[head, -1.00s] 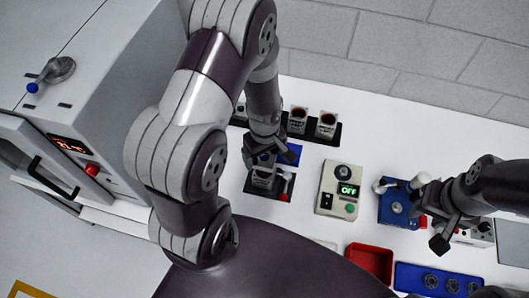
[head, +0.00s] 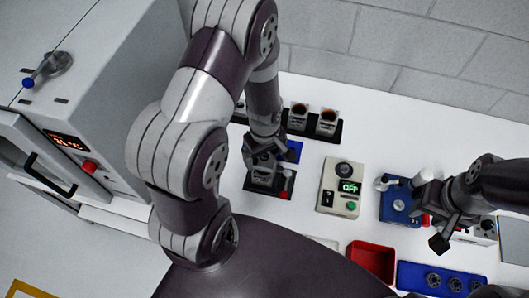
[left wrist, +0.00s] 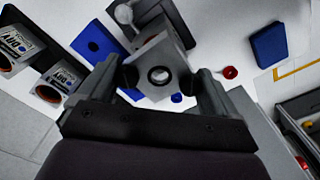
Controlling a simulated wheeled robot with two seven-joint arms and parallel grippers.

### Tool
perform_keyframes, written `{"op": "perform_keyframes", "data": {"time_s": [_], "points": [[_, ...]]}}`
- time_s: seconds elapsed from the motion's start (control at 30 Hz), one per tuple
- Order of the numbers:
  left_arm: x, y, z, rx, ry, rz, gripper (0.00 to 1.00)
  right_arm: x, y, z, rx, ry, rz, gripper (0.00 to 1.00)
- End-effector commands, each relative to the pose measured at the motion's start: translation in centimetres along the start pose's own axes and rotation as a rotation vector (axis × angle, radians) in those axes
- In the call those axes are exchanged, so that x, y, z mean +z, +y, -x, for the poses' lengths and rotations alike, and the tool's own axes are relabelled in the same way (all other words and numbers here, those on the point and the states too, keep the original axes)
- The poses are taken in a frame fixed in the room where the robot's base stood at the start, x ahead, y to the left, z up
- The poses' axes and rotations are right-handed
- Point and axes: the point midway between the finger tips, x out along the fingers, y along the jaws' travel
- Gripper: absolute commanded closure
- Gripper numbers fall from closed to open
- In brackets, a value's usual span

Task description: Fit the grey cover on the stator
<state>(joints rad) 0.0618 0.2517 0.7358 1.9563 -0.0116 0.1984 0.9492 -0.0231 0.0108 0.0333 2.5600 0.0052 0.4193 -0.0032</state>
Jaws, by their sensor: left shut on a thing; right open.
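My left gripper (head: 262,160) is shut on a grey block-like part with a round, dark-rimmed hole, which looks like the grey cover (left wrist: 160,50). In the left wrist view it sits between the two fingers. Below this gripper in the head view, a stator (head: 262,179) stands in a black fixture (head: 277,191) with a red-tipped lever. The gripper hides the stator's top, so I cannot tell whether the cover touches or sits on it. My right gripper (head: 440,222) is open at the right, beside a blue fixture (head: 398,206).
Two stators with copper-coloured tops (head: 327,122) stand in a black rack behind. A control box reading OFF (head: 340,188), a red tray (head: 371,262) and a blue tray with round parts (head: 441,280) are to the right. An oven-like cabinet (head: 85,110) stands at the left.

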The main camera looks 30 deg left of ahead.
Motion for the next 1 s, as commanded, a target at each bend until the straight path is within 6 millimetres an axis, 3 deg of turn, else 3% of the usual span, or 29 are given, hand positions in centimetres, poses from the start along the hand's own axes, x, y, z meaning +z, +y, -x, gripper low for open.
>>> {"op": "perform_keyframes", "data": {"time_s": [0.53, 1.0], "points": [[0.0, 0.0, -1.9, 0.000, 0.000, 0.000, 0.43, 0.2, 0.0, -1.4, 0.000, 0.000, 0.000, 0.57], [0.0, 0.0, -2.1, 0.000, 0.000, 0.000, 0.43, 0.2, 0.0, -1.6, 0.000, 0.000, 0.000, 0.57]]}}
